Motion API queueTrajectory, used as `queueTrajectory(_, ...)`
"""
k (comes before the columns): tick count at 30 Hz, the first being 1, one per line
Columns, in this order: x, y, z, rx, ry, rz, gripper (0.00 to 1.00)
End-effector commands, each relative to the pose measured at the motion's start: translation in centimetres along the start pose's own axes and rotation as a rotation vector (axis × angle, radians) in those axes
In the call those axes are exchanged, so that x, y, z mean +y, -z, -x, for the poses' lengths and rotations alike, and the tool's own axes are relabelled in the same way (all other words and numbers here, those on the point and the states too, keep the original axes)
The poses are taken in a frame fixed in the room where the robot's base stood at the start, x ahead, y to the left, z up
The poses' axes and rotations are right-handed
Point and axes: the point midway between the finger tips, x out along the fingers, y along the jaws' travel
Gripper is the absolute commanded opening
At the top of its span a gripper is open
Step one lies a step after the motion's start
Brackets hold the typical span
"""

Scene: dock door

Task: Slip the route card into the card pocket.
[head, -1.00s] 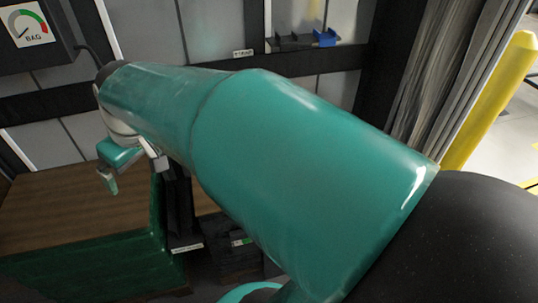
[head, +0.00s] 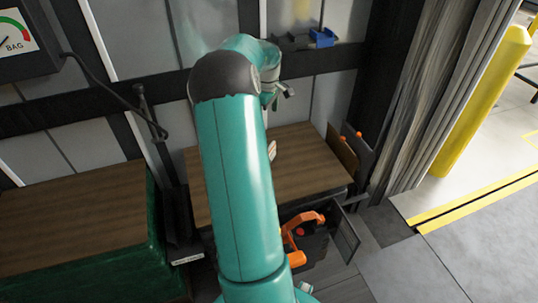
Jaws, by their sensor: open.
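My gripper (head: 277,94) shows small beyond the end of my teal arm, in front of the blue item on the wall rail. It is open, and I see nothing held in it; its fingers are partly hidden. A small pale flat piece (head: 272,150) shows over the wooden bench top, just right of my arm; it may be the route card, but it is too small to tell. A brown upright panel (head: 341,151) and a dark one stand at the bench's right end, with orange knobs on top. I cannot tell which thing is the card pocket.
A wooden-topped green box (head: 75,215) stands at left. The bench top (head: 305,170) is partly hidden by my arm. An orange-handled tool (head: 302,228) sits in a dark open box below. A gauge marked BAG (head: 15,38) hangs upper left. A yellow post (head: 482,100) stands right.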

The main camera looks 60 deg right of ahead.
Motion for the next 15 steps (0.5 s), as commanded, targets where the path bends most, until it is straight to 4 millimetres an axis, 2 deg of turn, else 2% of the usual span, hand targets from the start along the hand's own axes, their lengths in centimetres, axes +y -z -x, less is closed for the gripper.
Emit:
queueTrajectory(4,1.4,-1.0,-1.6,-0.015,0.006,0.01,1.0)
queueTrajectory(8,1.4,-1.0,-3.4,-0.017,0.007,0.011,1.0)
queueTrajectory(15,1.4,-0.8,-8.0,-0.017,0.007,0.01,1.0)
